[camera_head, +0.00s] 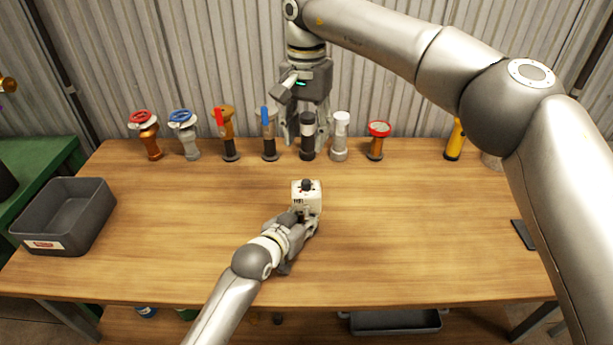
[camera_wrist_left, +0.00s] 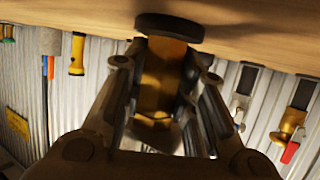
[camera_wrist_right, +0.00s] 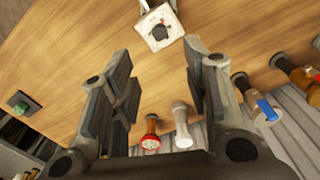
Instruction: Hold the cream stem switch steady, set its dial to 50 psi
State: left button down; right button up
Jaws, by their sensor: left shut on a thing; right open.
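The cream stem switch (camera_head: 306,187) stands upright near the middle of the table, its dial with a dark knob and red mark facing up. It also shows at the top of the right wrist view (camera_wrist_right: 158,27), but the dial's reading is too small to tell. My left gripper (camera_head: 302,220) is shut on the switch's stem below the cream box. In the left wrist view the brass stem (camera_wrist_left: 160,85) sits between the fingers, above a dark round base (camera_wrist_left: 169,27). My right gripper (camera_head: 305,138) is open and empty, farther back near the row of fittings, apart from the switch.
Several valves and fittings stand along the back edge, including a red-wheel valve (camera_head: 141,119), a blue-wheel valve (camera_head: 183,120) and a white-capped one (camera_head: 340,135). A yellow flashlight (camera_head: 455,140) stands back right. A grey bin (camera_head: 92,215) sits at left. The table around the switch is clear.

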aim_at(307, 181)
notch_tip(307, 181, down, 12)
jog(key=shift+r, duration=0.1)
dwell(0.4)
grip_shut()
